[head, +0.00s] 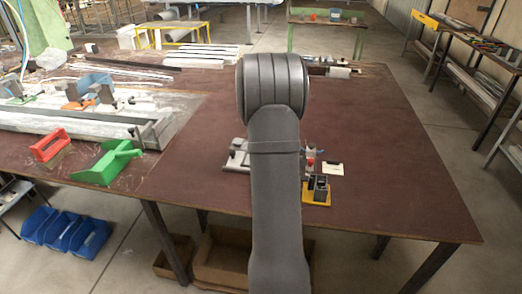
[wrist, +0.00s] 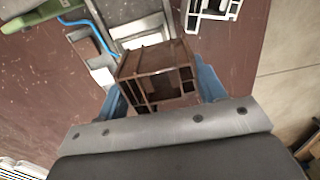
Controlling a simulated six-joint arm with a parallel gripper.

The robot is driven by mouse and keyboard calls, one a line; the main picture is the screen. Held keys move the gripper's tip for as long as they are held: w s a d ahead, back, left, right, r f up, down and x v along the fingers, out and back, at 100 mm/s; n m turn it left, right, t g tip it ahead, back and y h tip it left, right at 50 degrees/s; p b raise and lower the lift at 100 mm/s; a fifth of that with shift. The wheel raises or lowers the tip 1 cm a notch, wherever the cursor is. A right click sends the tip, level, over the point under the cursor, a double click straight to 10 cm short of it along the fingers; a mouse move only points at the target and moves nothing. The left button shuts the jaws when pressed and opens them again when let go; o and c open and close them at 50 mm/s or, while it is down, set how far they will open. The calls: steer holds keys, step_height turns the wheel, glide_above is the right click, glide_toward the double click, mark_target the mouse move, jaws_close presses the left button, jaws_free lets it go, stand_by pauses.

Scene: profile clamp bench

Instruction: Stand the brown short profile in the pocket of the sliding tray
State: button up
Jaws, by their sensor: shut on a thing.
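The brown short profile (wrist: 157,62) is in the wrist view, with its hollow, chambered end facing the camera. My gripper (wrist: 161,88) is shut on it, with one blue finger on each side. Beyond the profile is a grey metal fixture (wrist: 143,24) with a pale recessed part, which looks like the sliding tray. The profile covers part of it, and I cannot tell whether they touch. In the head view a grey clamp fixture (head: 237,158) shows left of my arm; my arm hides the gripper and the brown profile there.
A yellow holder (head: 318,197) with dark upright profiles and a white card (head: 331,169) are right of my arm. A white-faced profile (wrist: 212,8) is at the wrist view's top. A green scoop (head: 107,162) and red block (head: 50,147) lie left. The table's right side is clear.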

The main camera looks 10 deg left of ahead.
steer(key=w, duration=0.1)
steer(key=w+a, duration=0.1)
steer(key=w+f, duration=0.1)
steer(key=shift+w+a, duration=0.15)
steer(key=shift+a, duration=0.15)
steer(key=shift+f, duration=3.4)
steer(key=o, duration=1.1)
steer(key=shift+r, duration=0.1)
step_height(320, 180, up, 17)
steer(key=shift+r, duration=0.15)
